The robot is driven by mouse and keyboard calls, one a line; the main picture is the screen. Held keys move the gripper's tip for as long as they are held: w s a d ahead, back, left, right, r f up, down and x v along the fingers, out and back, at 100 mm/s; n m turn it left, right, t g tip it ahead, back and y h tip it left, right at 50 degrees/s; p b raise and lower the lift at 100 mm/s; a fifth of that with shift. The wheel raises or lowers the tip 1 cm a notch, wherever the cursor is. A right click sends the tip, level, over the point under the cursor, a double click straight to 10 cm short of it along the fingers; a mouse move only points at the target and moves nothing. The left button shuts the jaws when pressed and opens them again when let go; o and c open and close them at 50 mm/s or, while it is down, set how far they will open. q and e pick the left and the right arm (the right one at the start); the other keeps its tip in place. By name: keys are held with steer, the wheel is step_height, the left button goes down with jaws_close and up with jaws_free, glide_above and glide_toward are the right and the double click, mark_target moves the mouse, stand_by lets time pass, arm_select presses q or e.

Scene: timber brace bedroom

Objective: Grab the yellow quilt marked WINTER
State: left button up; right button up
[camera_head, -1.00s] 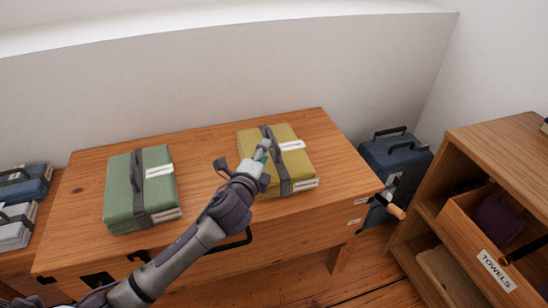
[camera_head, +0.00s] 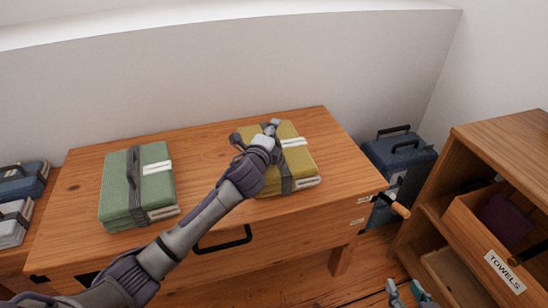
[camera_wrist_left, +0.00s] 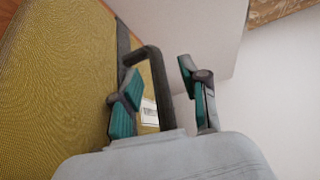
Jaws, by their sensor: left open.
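The yellow quilt (camera_head: 300,163) lies folded on the wooden chest, with a dark strap, a carry handle and a white label (camera_head: 294,142) whose text is too small to read. My left gripper (camera_head: 266,135) is over the quilt and hides part of its strap and handle. In the left wrist view the quilt (camera_wrist_left: 60,85) fills the left side. The dark handle (camera_wrist_left: 158,75) stands between the two open teal-padded fingers, without clear sign of grip. My right gripper (camera_head: 407,294) shows at the bottom edge, its fingers apart and empty.
A green quilt (camera_head: 123,190) lies on the chest (camera_head: 205,160) to the left. Blue and grey bundles (camera_head: 20,182) are at far left. A blue case (camera_head: 400,155) stands right of the chest, beside a shelf with a TOWELS drawer (camera_head: 470,225). A wall is close behind.

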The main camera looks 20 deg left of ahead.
arm_select(q)
jaws_close()
stand_by(0.3)
steer(key=shift+r, duration=0.25)
